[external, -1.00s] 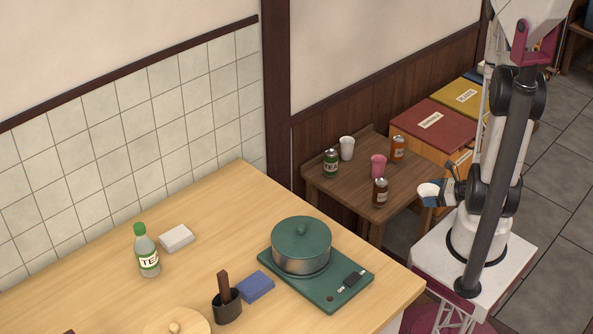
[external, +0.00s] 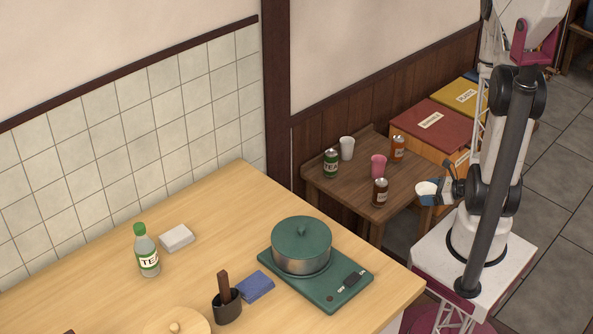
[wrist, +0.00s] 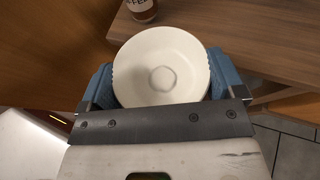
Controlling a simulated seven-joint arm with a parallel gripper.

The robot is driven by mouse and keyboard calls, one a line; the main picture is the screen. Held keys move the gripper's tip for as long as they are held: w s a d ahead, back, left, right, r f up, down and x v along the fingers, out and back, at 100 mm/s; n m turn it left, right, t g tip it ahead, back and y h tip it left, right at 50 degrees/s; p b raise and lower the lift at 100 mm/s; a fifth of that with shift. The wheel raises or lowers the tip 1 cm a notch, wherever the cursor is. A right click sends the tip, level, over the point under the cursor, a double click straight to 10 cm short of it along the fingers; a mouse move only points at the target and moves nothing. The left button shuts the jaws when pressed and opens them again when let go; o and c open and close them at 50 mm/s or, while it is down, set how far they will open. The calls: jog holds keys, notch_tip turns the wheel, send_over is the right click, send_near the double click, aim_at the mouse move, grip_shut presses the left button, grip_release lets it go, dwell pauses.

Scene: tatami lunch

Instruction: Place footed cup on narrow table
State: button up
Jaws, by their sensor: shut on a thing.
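A white footed cup (wrist: 161,64) is between the two blue fingers of my gripper (wrist: 163,85) in the wrist view. I look down into its round bowl. In the external view the cup (external: 427,188) shows as a small white shape at the tip of my gripper (external: 434,191), which is shut on it. The narrow table (external: 337,189) is the small dark brown wooden one against the wall. The cup is just off the right side of this table. The table top (wrist: 235,35) also fills the upper right of the wrist view.
Red (external: 440,130) and yellow boxes stand behind.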

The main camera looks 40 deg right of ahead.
send_over(405, 190)
jog(key=shift+s+f, duration=0.45)
jog(key=shift+f, duration=0.2)
dwell(0.3)
jog(key=shift+w+d, duration=0.1)
jog(key=shift+w, duration=0.4)
jog(key=shift+s+f, duration=0.1)
jog(key=shift+f, duration=1.7)
jog(key=shift+f, duration=0.1)
jog(key=o, duration=0.7)
jog(key=shift+s+r, duration=0.1)
jog(key=shift+r, duration=0.1)
